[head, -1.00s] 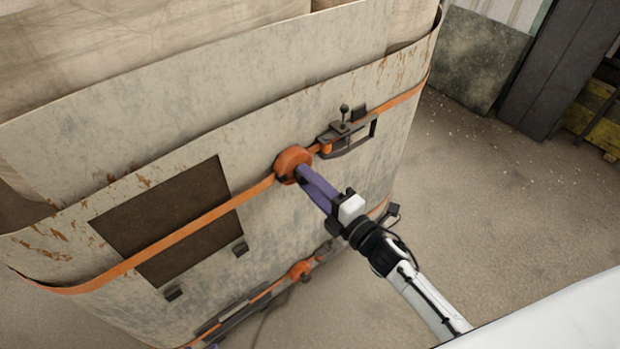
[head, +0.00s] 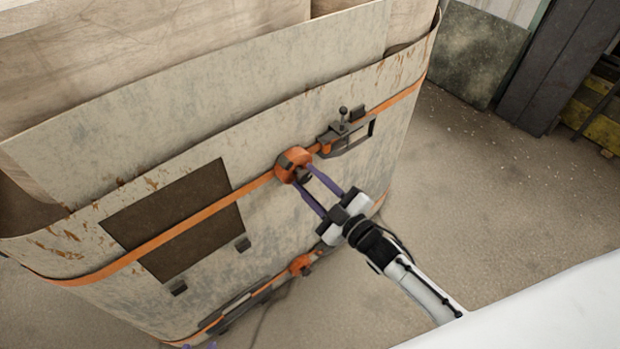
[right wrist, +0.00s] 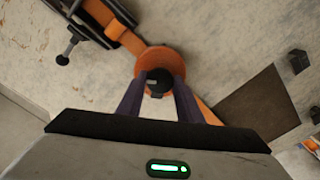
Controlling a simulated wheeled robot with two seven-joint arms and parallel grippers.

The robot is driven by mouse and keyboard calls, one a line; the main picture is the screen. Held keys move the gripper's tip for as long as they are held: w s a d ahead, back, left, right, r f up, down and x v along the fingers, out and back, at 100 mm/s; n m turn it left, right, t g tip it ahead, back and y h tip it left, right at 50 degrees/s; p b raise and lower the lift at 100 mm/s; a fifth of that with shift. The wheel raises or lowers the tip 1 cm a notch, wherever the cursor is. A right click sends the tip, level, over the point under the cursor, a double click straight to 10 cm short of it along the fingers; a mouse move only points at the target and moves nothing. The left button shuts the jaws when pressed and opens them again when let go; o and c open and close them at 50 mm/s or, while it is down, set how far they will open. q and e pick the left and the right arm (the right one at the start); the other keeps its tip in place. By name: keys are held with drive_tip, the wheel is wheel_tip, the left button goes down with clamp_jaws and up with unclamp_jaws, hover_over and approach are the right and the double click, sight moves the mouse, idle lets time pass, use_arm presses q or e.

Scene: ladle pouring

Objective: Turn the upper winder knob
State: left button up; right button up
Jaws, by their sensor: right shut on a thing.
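The upper winder (head: 294,160) is an orange disc on the orange strap around the mould's side, with a dark knob (head: 304,177) at its centre. My right gripper (head: 308,182) reaches it from the lower right, its two purple fingers on either side of the knob and shut on it. In the right wrist view the dark knob (right wrist: 159,82) sits between the fingertips, in front of the orange disc (right wrist: 160,62). Small purple tips at the bottom edge of the head view look like my left gripper (head: 200,346); its jaws cannot be made out.
A grey latch bracket with a ball-ended lever (head: 343,125) sits just right of the upper winder. A lower orange winder (head: 302,264) is on the lower strap. A dark rectangular panel (head: 175,220) is on the left. The floor (head: 490,210) at right is clear.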

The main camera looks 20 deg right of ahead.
drive_tip(key=m, duration=0.5)
drive_tip(key=shift+m+p, duration=0.3)
drive_tip(key=shift+p, duration=0.1)
idle(0.3)
drive_tip(key=o, duration=1)
drive_tip(key=shift+o, duration=0.2)
drive_tip(key=v, duration=1)
drive_tip(key=shift+s, duration=0.15)
drive_tip(key=shift+d, duration=0.1)
